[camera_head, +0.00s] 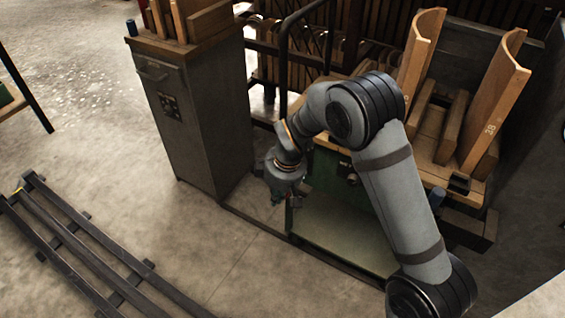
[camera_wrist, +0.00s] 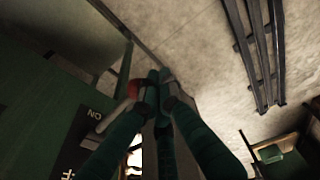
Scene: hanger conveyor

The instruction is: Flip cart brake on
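My gripper (camera_wrist: 158,76) has dark teal fingers whose tips are drawn together in the wrist view, with nothing visible between them. Just left of the tips is a pale brake lever with a red end (camera_wrist: 133,89); I cannot tell whether a finger touches it. Dark lettering plates beside the lever read "ON" (camera_wrist: 92,114) and, partly cut off, what looks like "OFF" (camera_wrist: 68,174). In the head view my gripper (camera_head: 278,198) hangs low at the left side of the green cart (camera_head: 325,178). The lever cannot be made out there.
A tall grey cabinet (camera_head: 200,110) stands left of the cart. Curved wooden uprights (camera_head: 495,95) rise from the cart's top at the right. Dark floor rails (camera_head: 85,250) run at lower left and show in the wrist view (camera_wrist: 258,50). The floor between is clear.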

